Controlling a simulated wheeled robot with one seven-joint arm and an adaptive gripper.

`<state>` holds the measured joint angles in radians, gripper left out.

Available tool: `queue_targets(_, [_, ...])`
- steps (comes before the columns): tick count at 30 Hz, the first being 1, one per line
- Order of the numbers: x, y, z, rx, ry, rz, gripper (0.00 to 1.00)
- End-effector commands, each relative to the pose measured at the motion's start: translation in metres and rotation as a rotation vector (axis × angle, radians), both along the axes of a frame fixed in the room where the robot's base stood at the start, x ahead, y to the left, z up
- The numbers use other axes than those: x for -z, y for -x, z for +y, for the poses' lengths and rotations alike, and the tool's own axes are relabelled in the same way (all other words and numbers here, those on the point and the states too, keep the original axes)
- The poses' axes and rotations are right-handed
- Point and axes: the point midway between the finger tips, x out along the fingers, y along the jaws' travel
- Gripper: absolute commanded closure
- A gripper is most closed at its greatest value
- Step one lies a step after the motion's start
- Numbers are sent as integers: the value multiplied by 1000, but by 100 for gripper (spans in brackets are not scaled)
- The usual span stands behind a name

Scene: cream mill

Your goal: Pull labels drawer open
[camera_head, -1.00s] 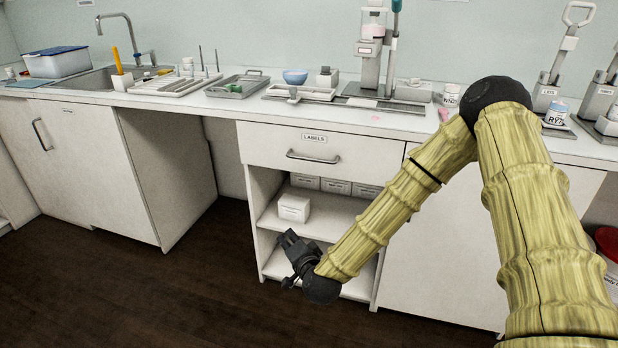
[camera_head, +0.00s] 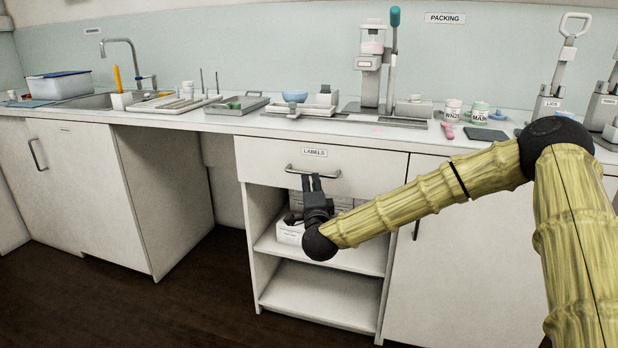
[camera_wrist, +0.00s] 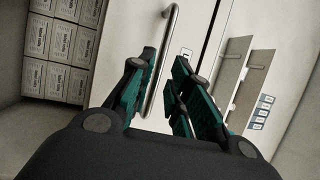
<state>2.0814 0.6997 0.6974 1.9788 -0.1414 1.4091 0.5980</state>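The labels drawer (camera_head: 262,155) is a white drawer front under the counter, with a "LABELS" plate. It looks shut. Its grey bar handle (camera_head: 330,174) runs across the front; in the wrist view the handle (camera_wrist: 167,60) runs slanted between my fingers. My gripper (camera_head: 312,180) is just below and in front of the handle, fingers pointing up toward it. In the wrist view my gripper (camera_wrist: 160,75) has its two teal-padded fingers apart, with a gap on the handle's right. I cannot tell whether the left finger touches the handle.
Below the drawer is an open shelf (camera_head: 330,290) with white boxes, partly hidden by my gripper; stacked boxes (camera_wrist: 60,50) also show in the wrist view. A cupboard door (camera_head: 450,250) stands right of it. The counter (camera_head: 370,128) above carries a press and jars.

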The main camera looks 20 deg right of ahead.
Motion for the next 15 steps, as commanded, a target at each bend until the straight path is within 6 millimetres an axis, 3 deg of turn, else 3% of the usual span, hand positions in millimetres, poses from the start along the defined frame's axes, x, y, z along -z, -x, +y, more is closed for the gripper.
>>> queue_targets(6, [-5, -33, -6, 0, 0, -1, 81])
queue_targets(15, [-9, -55, -10, -2, 1, 0, 81])
